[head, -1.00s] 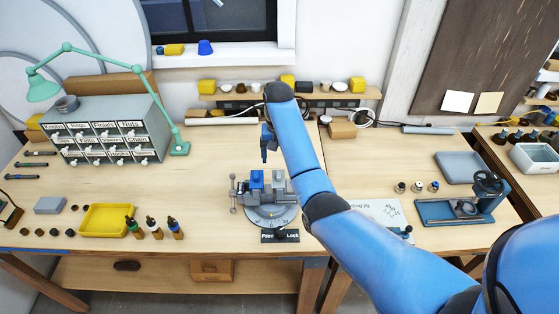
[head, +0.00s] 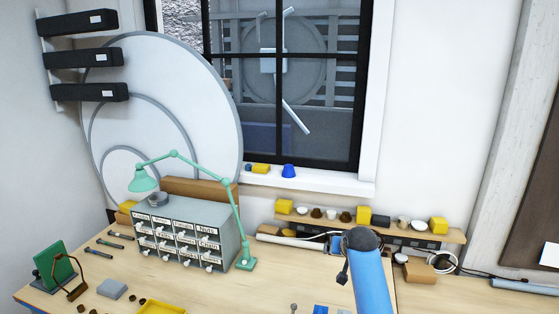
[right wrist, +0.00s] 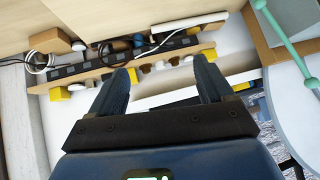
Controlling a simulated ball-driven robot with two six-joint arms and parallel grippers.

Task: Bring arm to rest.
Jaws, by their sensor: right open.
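My right arm (head: 370,281) comes up from the bottom of the head view, over the workbench, with its dark wrist joint in front of the back shelf. Its gripper (head: 342,275) shows small and dark beside the wrist, apart from the bench things. In the right wrist view the two dark jaws (right wrist: 161,66) are spread apart with nothing between them. Beyond them lie the shelf and wall, seen turned over. My left gripper is in neither view.
A labelled drawer cabinet (head: 187,238) and a green lamp (head: 240,228) stand left of my arm. A shelf (head: 455,235) with yellow blocks and cups runs behind it. A yellow tray (head: 162,307) is at the lower edge. The window (head: 300,85) is above.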

